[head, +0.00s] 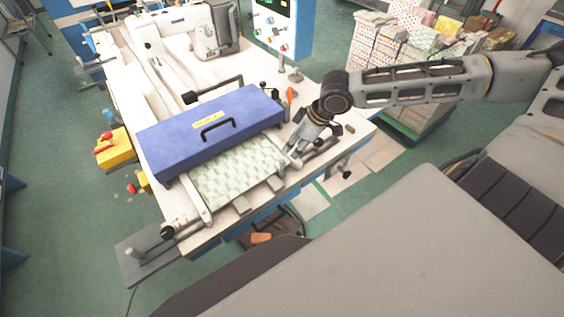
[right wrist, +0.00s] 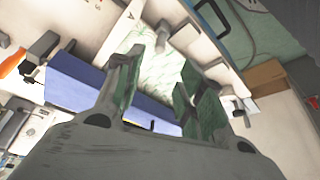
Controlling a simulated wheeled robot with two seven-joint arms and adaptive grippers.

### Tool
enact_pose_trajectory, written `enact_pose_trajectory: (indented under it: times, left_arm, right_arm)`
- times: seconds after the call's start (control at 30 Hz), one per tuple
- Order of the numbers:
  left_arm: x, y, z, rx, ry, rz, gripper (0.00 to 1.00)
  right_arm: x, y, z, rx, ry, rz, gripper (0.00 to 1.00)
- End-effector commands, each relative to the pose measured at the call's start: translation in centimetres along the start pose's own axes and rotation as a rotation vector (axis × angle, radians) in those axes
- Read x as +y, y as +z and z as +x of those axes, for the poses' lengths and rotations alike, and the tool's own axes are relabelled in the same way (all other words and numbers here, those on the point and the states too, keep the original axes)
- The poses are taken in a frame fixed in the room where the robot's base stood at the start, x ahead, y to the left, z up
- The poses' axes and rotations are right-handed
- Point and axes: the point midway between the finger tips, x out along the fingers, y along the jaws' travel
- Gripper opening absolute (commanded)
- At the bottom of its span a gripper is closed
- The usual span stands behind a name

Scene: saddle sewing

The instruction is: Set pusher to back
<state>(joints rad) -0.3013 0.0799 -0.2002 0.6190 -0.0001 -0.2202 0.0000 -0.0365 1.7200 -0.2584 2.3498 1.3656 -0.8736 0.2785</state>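I cannot tell for certain which part is the pusher. A long blue box-shaped part (head: 185,145) with a black handle (head: 218,128) lies across the white machine table (head: 160,205). Patterned paper sheets (head: 235,174) lie in front of it, between light side bars. My right gripper (head: 294,158) is low at the right end of the sheets, near the side bar. In the right wrist view its two fingers (right wrist: 160,85) are apart, with sheets and the blue part (right wrist: 75,80) showing beyond. Nothing is visibly held. My left gripper is not in view.
A black-handled lever (head: 190,97) stands behind the blue part. A sewing head (head: 210,32) and control panel (head: 282,22) are at the back. Stacked paper (head: 385,50) stands at right. A yellow box (head: 115,147) is left of the table.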

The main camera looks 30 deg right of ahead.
Motion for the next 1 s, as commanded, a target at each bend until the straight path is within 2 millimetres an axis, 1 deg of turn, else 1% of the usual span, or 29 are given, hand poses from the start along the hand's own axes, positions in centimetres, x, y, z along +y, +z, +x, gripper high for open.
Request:
enact_pose_trajectory:
  times: [0.03, 0.2, 1.0]
  left_arm:
    - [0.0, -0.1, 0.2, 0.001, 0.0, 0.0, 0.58]
    - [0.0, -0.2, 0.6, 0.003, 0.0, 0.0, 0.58]
    - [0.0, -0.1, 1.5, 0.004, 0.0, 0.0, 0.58]
  right_arm:
    - [-0.1, 0.1, 0.4, 0.0, -0.002, 0.002, 0.39]
    - [0.0, 0.1, 1.1, 0.001, 0.0, 0.004, 0.39]
    - [0.0, 0.0, 3.7, 0.001, 0.0, 0.003, 0.39]
